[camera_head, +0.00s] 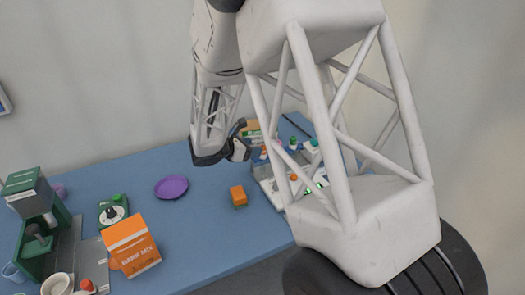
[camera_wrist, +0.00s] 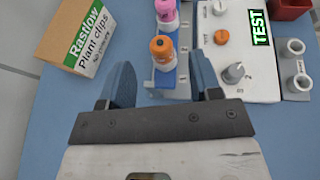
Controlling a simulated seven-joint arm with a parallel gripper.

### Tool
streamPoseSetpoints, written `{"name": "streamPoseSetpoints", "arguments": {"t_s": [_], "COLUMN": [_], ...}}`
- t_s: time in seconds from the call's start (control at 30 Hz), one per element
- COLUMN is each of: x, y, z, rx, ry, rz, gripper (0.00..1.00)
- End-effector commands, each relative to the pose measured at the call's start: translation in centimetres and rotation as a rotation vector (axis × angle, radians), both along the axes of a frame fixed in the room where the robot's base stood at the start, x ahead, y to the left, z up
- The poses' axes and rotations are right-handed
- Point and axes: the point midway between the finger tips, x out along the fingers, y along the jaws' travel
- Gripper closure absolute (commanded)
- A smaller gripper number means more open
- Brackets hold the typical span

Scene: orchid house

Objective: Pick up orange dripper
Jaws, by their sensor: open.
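The orange dripper (camera_wrist: 162,50) is a small bottle with an orange cap and a whitish body. It stands in a blue and grey rack (camera_wrist: 166,82) in the wrist view. My gripper (camera_wrist: 161,66) is open, with one blue-grey finger on each side of the dripper's line. The fingers appear apart from it, and I cannot tell the height gap. In the head view my gripper (camera_head: 240,142) is over the back of the blue table, near the rack area. I cannot pick out the dripper surely there, as my arm hides part of that area.
A pink-capped bottle (camera_wrist: 166,12) stands just behind the dripper. A plant clips box (camera_wrist: 86,38) is at left, and a white device (camera_wrist: 240,60) with knobs is close at right. In the head view a purple plate (camera_head: 172,187) and an orange-topped block (camera_head: 238,195) lie on the table.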

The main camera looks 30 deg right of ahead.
Motion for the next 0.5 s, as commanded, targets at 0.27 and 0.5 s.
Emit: {"name": "streamPoseSetpoints", "arguments": {"t_s": [0.27,0.5], "x": [0.3,0.4], "y": [-2.6,-3.3], "z": [-1.1,-1.4], "rx": [0.001,0.0], "ry": [0.001,0.0], "rz": [-0.001,0.0], "gripper": [0.42,0.42]}}
